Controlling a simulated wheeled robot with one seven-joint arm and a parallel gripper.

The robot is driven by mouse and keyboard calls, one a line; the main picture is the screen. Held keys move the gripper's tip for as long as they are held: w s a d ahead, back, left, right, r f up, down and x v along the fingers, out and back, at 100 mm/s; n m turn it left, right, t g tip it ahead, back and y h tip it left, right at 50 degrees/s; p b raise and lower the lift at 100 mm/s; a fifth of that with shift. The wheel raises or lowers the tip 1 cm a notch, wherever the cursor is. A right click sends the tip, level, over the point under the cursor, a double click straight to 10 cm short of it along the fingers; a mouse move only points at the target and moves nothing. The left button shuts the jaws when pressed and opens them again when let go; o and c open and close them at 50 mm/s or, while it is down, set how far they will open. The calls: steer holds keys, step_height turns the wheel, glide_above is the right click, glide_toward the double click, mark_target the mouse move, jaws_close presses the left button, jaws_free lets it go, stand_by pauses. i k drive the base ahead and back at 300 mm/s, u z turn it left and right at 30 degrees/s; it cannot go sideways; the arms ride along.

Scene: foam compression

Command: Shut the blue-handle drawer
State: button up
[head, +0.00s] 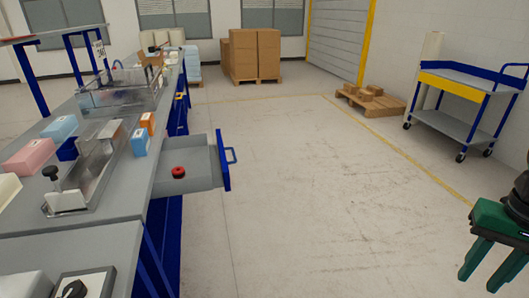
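The blue-handle drawer (203,163) sticks out from the right side of the grey workbench (140,185). It is pulled open, and its blue front with the blue handle (231,155) faces right. A red round object (178,172) lies inside the drawer. My gripper (482,277) is at the lower right edge, with green fingers pointing down. Its fingers are apart with nothing visible between them. It is well to the right of the drawer and not touching it. Part of the gripper is cut off by the picture edge.
Foam blocks in pink (30,157), blue (60,129) and orange (147,122) lie on the bench, with a metal fixture (90,175). The floor (330,200) between drawer and gripper is clear. A blue cart (465,95), a pallet (372,101) and cardboard boxes (254,53) stand farther back.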

mark_target(206, 165)
steer(key=z, duration=0.55)
steer(key=i, duration=1.8)
steer(key=u, duration=4.35)
steer(key=k, duration=0.1)
steer(key=z, duration=1.65)
